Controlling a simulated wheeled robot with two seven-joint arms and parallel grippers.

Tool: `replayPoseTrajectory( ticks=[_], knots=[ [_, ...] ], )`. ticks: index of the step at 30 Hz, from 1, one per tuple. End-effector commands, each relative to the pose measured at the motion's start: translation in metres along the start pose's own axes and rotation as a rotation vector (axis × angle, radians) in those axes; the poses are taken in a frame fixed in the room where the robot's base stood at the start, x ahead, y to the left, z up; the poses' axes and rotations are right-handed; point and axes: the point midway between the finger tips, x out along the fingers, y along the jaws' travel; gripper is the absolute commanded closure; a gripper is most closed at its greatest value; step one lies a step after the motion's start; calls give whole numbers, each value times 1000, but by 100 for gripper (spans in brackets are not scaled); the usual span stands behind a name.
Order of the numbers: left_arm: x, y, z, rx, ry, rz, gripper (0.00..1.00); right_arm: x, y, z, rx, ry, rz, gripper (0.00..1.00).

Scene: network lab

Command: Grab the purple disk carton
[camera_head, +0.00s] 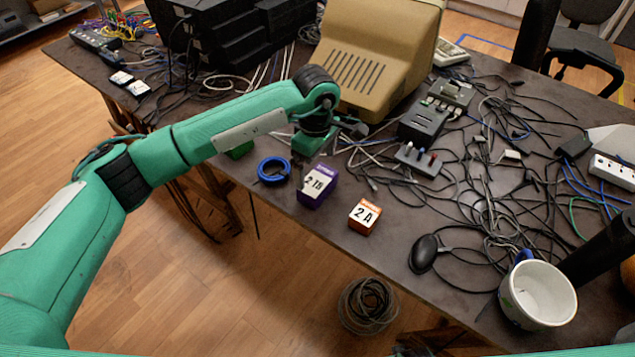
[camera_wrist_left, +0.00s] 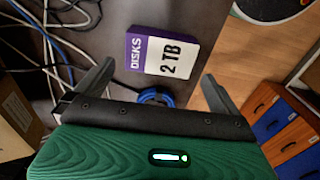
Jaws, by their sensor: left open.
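The purple disk carton (camera_head: 317,187) stands on the dark table near its front edge, with a white label reading 2 TB. In the left wrist view the carton (camera_wrist_left: 160,55) lies ahead of my left gripper (camera_wrist_left: 155,85), roughly between its two spread fingers and apart from them. In the head view my left gripper (camera_head: 325,138) is above and behind the carton, close to the beige monitor. It is open and empty. My right gripper is not in view.
A blue cable coil (camera_head: 273,170) lies just left of the carton. An orange 2 A box (camera_head: 364,216) stands to its right. A beige monitor (camera_head: 375,55) is behind. Loose cables, a mouse (camera_head: 423,253) and a white mug (camera_head: 538,294) crowd the right side.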

Motion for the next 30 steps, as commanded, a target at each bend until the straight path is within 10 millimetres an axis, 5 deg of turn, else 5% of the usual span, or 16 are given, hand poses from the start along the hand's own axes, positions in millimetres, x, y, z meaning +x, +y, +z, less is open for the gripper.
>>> replayPoseTrajectory(
  ticks=[16, 25, 30],
  knots=[
    [58, 1, 4, 0, -2, -1, 0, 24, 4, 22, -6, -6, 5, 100],
    [65, 1, 4, 0, -2, 1, 0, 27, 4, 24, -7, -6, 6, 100],
    [65, 1, 4, 0, -2, 1, 29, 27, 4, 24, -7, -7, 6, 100]
  ],
)
